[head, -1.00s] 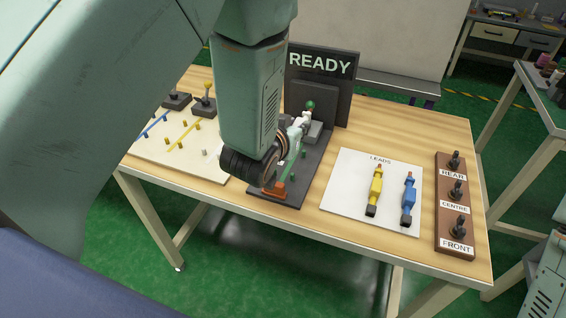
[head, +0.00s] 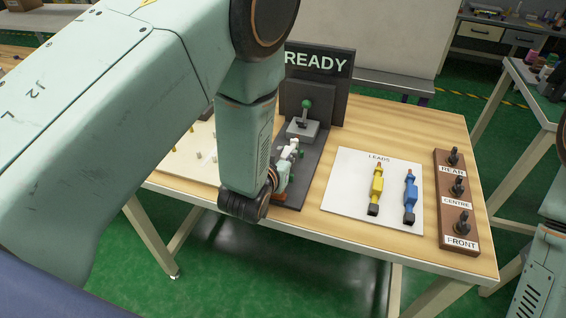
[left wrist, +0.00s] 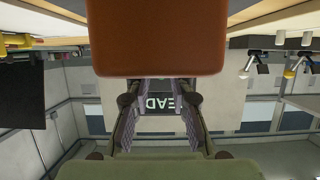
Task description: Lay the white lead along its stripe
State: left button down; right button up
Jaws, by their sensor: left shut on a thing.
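My left gripper (head: 286,168) is low over the dark fixture (head: 314,165) in front of the READY sign. A small white piece, apparently the white lead (head: 291,149), is at its fingertips and partly hidden by the hand. In the left wrist view, the gripper (left wrist: 160,112) has its fingers some way apart, and a large orange-brown block (left wrist: 158,40) covers their upper part, so what they grip is hidden. The white stripe board (head: 202,172) is mostly behind my left arm; a few yellow and white pegs show, but no white stripe. My right gripper is out of view.
A yellow lead (head: 376,188) and a blue lead (head: 410,195) lie on the white LEADS mat (head: 345,191). The brown block (head: 446,185) with REAR, CENTRE and FRONT knobs stands at right. A green-knobbed lever (head: 305,105) stands before the READY sign (head: 316,64).

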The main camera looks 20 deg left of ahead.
pick_arm(q)
notch_tip(320, 180, down, 2)
jog(key=shift+f, duration=0.1)
jog(key=shift+w+a, duration=0.1)
jog(key=shift+w, duration=0.1)
jog(key=shift+s+f, duration=0.1)
jog(key=c, duration=1.4)
grip_release()
jog(key=shift+c, duration=0.2)
jog(key=shift+o, duration=1.3)
